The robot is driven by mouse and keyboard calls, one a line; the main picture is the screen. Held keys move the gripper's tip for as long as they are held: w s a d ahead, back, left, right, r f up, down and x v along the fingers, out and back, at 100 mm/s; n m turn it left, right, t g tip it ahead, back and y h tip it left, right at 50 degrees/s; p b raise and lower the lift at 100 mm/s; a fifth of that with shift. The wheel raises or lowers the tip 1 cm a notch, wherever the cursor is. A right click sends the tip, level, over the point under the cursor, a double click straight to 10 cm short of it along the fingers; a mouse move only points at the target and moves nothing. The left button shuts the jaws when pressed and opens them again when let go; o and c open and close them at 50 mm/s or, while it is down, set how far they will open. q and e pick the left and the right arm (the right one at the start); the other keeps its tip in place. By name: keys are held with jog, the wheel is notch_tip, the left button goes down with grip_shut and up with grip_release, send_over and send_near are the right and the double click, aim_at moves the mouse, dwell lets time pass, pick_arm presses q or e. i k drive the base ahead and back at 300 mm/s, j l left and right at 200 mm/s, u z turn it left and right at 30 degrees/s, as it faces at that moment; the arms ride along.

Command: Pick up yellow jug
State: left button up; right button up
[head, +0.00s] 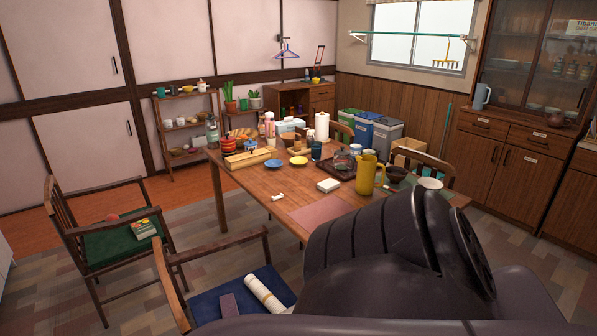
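The yellow jug (366,176) stands upright on the wooden dining table (262,182), toward its right end. Its handle points to the right. Neither of my grippers shows in the head view. A large dark arm part of mine fills the lower right and hides the near right part of the table. I see nothing touching the jug.
A dark bowl (396,174) and a white cup (429,183) stand right of the jug. A tray (338,173) with a glass pot lies behind it. A pinkish mat (318,209) lies in front. Chairs (105,225) stand around the table.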

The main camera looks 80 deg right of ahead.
aim_at(367, 166)
jog(key=k+j+z, duration=0.1)
jog(key=z, duration=2.8)
jog(key=l+u, duration=0.1)
jog(key=u, duration=0.25)
jog(key=i+l+u, duration=0.1)
jog(key=u, duration=0.25)
jog(key=l+u, duration=0.1)
jog(key=u, duration=0.25)
jog(key=l+u, duration=0.55)
jog(key=l, duration=0.3)
jog(key=l+u, duration=0.15)
jog(key=l, duration=0.3)
jog(key=k+l+u, duration=0.15)
jog(key=l, duration=0.25)
jog(key=k+l, duration=0.1)
jog(key=l, duration=0.75)
jog(key=k+l, duration=0.15)
jog(key=l, duration=0.7)
jog(key=k+u, duration=0.05)
